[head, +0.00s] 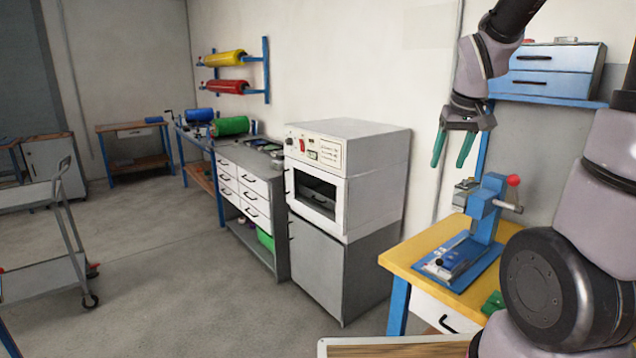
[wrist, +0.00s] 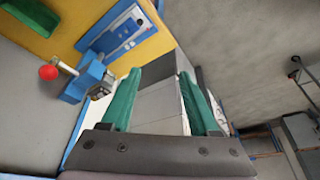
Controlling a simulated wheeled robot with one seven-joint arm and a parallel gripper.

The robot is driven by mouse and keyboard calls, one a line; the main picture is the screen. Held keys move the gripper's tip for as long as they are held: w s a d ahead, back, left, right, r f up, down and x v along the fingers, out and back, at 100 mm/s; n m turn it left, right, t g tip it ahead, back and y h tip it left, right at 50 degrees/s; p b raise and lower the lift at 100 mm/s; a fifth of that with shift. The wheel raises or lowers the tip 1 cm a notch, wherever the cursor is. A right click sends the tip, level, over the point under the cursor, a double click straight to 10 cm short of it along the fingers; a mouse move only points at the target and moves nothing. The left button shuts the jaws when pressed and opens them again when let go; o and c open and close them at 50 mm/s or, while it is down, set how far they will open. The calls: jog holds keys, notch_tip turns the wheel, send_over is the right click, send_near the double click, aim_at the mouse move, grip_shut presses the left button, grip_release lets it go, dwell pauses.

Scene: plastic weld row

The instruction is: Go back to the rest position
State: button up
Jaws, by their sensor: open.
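My gripper (head: 454,150) hangs at the upper right of the head view, in the air above the yellow workbench (head: 412,252), with its two green fingers pointing down. The fingers stand apart with nothing between them. In the wrist view my gripper (wrist: 160,100) also shows both green fingers spread and empty. Beyond them are the yellow bench top (wrist: 150,52) and the grey top of the oven cabinet. The gripper touches nothing that I can see.
A blue press (head: 484,215) with a red knob stands on the yellow bench, below and right of my gripper. A white-fronted oven (head: 320,190) stands left of the bench. Blue drawers (head: 548,70) sit on a wall shelf. A cart (head: 45,240) stands at far left; the floor between is clear.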

jog(key=s+a+r+m+t+y, duration=0.2)
jog(key=s+a+r, duration=0.3)
jog(key=s+r, duration=0.6)
jog(key=s+m+t, duration=0.1)
jog(key=s, duration=0.2)
jog(key=shift+s+m, duration=0.35)
jog(key=shift+m, duration=0.05)
